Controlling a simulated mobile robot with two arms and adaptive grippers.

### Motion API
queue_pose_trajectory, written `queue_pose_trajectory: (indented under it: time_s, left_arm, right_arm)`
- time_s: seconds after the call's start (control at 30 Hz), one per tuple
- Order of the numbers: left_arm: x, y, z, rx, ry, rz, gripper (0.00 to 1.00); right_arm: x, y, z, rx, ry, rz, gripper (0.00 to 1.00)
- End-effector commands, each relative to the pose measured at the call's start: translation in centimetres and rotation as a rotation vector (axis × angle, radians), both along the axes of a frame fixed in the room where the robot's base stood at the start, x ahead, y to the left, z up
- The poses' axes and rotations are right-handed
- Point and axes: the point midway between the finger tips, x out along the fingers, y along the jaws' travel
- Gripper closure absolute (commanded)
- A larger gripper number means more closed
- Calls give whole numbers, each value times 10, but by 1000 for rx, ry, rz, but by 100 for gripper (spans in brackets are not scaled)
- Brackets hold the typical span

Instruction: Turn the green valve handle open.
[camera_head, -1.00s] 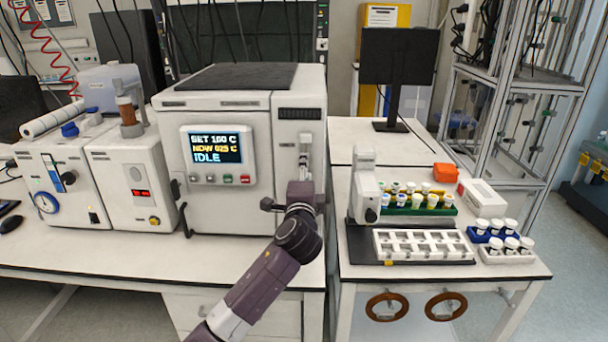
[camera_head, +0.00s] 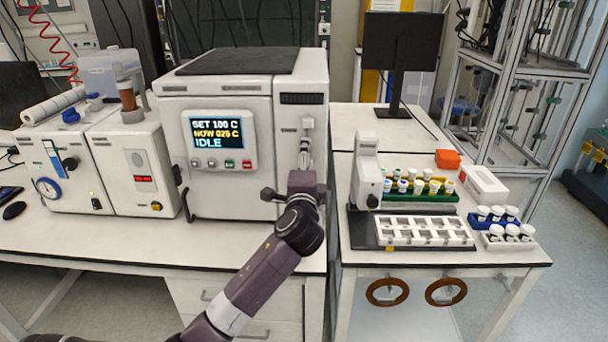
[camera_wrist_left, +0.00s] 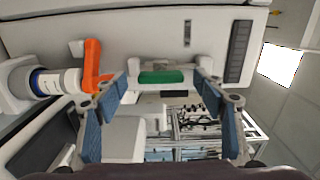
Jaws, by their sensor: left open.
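The green valve handle (camera_wrist_left: 162,77) shows in the left wrist view as a short bar on the white front of the reactor. It lies between the two blue-padded fingers of my left gripper (camera_wrist_left: 162,86), which is open, with a gap visible on both sides of the bar. In the head view my left gripper (camera_head: 306,153) is at the narrow right-hand front of the reactor (camera_head: 233,110), below its dark vent. The green handle cannot be made out there. My right gripper is not in view.
An orange part (camera_wrist_left: 92,66) and a white cylinder (camera_wrist_left: 57,82) are left of the fingers in the wrist view. A display (camera_head: 217,133) reads IDLE. Right of the reactor, a bench holds a white vial rack (camera_head: 425,232) and a monitor (camera_head: 400,45).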

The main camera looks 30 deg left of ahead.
Motion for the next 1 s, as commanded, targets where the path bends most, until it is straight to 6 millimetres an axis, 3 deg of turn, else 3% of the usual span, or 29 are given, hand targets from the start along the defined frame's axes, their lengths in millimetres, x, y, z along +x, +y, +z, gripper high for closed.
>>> queue_pose_trajectory:
  time_s: [0.3, 0.5, 1.0]
  left_arm:
    - [-58, -36, -1, -3, 1, -1, 36]
    - [-81, -49, -1, -2, 1, 0, 36]
    - [-87, -53, -1, -1, 2, 1, 36]
  right_arm:
    - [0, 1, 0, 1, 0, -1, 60]
    - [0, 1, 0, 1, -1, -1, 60]
    - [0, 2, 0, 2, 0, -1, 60]
